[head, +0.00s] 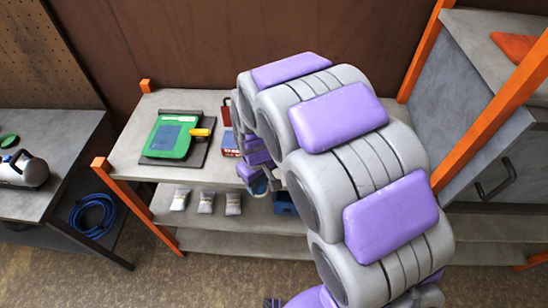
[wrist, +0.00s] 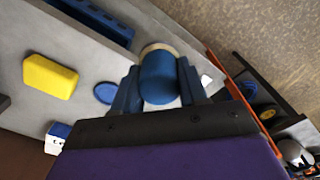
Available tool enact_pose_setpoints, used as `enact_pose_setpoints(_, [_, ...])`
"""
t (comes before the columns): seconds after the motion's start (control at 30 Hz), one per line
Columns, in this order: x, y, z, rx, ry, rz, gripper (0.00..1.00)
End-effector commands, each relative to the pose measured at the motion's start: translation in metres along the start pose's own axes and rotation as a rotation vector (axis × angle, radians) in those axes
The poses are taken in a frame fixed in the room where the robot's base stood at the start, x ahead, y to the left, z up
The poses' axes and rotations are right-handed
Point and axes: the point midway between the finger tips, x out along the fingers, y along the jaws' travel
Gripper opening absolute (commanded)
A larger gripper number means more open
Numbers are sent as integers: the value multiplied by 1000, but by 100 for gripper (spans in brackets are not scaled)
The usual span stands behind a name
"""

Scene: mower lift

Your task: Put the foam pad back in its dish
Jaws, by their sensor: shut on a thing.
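My gripper (wrist: 160,84) is shut on a rounded blue piece with a tan far edge (wrist: 158,77), held between its two blue fingers in the wrist view. I cannot tell whether this piece is the foam pad. A yellow block with bevelled edges (wrist: 50,76) lies on the grey surface to the left, apart from my gripper. A flat blue disc (wrist: 105,93) lies between the block and my left finger; whether it is the dish is unclear. In the head view my gripper (head: 262,186) is small and partly hidden by my arm, near the lower shelf.
The grey bench (head: 125,150) bears a green machine (head: 170,138) and a red-and-blue box (head: 229,142). Several small bags (head: 205,202) and a blue bin (head: 285,204) stand on the shelf below. Orange posts (head: 135,205) frame it. A blue hose (head: 92,215) lies at left.

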Motion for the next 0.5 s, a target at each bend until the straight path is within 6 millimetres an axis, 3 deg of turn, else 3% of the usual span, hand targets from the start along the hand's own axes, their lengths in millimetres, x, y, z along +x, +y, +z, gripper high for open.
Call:
enact_pose_setpoints(0.13, [3, 9, -10, -17, 1, 0, 14])
enact_pose_setpoints(0.5, [11, 84, -52, -13, 8, -2, 14])
